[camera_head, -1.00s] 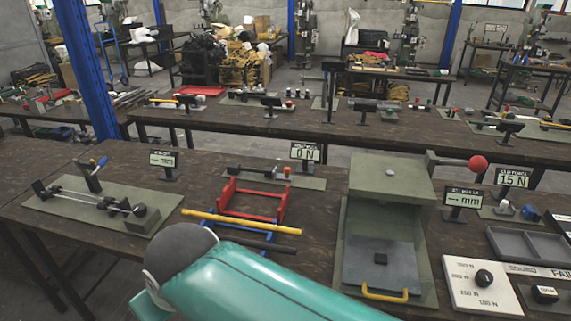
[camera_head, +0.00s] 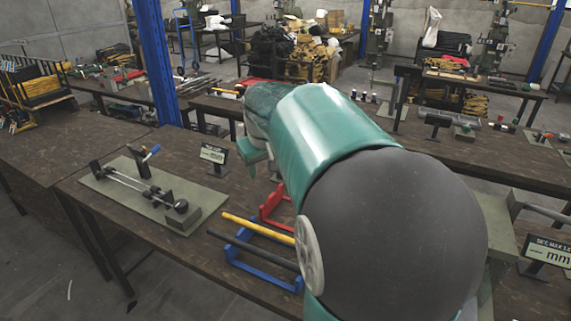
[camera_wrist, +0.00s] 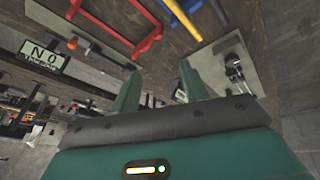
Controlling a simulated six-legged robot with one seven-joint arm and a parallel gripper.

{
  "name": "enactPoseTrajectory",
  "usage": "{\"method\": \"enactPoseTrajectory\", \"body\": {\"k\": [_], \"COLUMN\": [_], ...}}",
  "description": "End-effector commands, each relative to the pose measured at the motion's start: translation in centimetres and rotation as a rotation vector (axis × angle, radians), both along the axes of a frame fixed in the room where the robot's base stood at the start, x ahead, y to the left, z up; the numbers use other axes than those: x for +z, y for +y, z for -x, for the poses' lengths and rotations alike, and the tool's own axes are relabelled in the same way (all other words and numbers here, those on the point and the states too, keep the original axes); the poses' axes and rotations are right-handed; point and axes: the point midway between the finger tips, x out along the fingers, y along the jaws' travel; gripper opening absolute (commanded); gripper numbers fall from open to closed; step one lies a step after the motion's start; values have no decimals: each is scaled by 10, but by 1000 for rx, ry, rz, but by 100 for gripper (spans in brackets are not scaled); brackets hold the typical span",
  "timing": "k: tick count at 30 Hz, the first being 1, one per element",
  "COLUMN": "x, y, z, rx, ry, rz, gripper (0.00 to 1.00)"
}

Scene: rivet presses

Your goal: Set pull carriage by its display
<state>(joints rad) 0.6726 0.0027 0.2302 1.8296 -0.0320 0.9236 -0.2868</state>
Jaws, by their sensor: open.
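A rail fixture (camera_head: 150,190) with two thin rods, dark blocks and a blue-tipped lever stands on a grey-green plate. Behind it is a small display (camera_head: 213,153) reading mm, its value too small to read. In the wrist view another display (camera_wrist: 43,60) reads 0 N, seen turned over, beside a plate with a dark rod and an orange-red end (camera_wrist: 82,42). I cannot tell for certain which fixture is the pull carriage. My gripper (camera_wrist: 158,82) is open, with nothing between its fingers, above the bench. My arm hides the 0 N fixture in the head view.
A red rack (camera_head: 274,208) and a blue rack (camera_head: 240,262) with yellow and black bars stand right of the rail fixture. A press with a mm display (camera_head: 548,252) is partly hidden at right. The bench's front left is clear.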

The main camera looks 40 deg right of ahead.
Motion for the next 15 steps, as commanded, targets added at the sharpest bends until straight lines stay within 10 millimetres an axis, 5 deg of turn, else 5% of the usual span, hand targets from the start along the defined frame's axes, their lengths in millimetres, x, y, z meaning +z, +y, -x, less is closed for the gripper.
{"method": "enactPoseTrajectory", "body": {"k": [1, 7, 15], "x": [-8, -35, -82], "y": [-30, -135, -279], "z": [-8, -21, 8], "rx": [-22, -80, -174], "ry": [7, 5, -40], "rz": [-11, -49, -106], "gripper": [45, 45, 45]}}
